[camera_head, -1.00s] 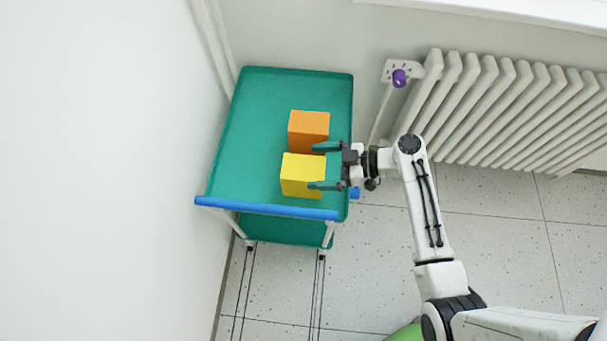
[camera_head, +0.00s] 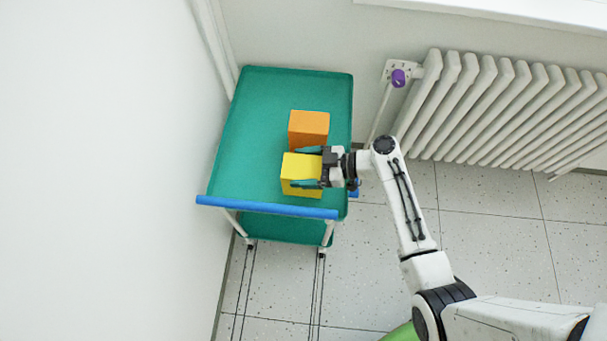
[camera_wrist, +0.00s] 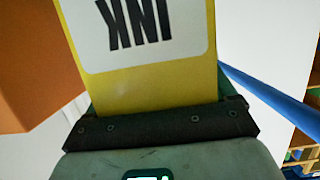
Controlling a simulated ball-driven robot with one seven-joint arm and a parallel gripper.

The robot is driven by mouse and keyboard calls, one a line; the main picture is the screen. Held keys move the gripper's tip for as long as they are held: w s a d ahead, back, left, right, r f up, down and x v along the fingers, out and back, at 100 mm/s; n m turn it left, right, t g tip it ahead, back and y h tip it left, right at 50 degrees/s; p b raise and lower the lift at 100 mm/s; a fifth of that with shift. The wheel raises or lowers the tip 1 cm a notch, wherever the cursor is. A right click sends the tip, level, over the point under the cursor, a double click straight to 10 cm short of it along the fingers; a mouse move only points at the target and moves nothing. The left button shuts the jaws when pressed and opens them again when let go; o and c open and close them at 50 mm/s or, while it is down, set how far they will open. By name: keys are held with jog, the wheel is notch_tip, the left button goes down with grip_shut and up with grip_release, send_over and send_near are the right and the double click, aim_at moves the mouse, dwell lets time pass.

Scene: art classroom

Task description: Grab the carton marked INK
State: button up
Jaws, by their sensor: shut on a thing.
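The yellow carton (camera_head: 290,175) stands on the green cart's top, near its blue handle. In the wrist view the yellow carton (camera_wrist: 150,86) fills the space ahead of my gripper. Its white label reads INK, upside down. My gripper (camera_head: 308,168) reaches in from the right, its fingers along two opposite sides of the carton and shut on it. The fingers are mostly hidden in the wrist view.
An orange carton (camera_head: 309,130) stands just behind the yellow one, close to my gripper's far finger. The green cart (camera_head: 245,135) has free room on its left. A blue handle (camera_head: 266,208) runs along its front. A white radiator (camera_head: 500,110) stands to the right.

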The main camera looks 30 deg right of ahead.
jog(key=c, duration=1)
jog(key=shift+c, duration=0.4)
jog(key=shift+r, duration=0.15)
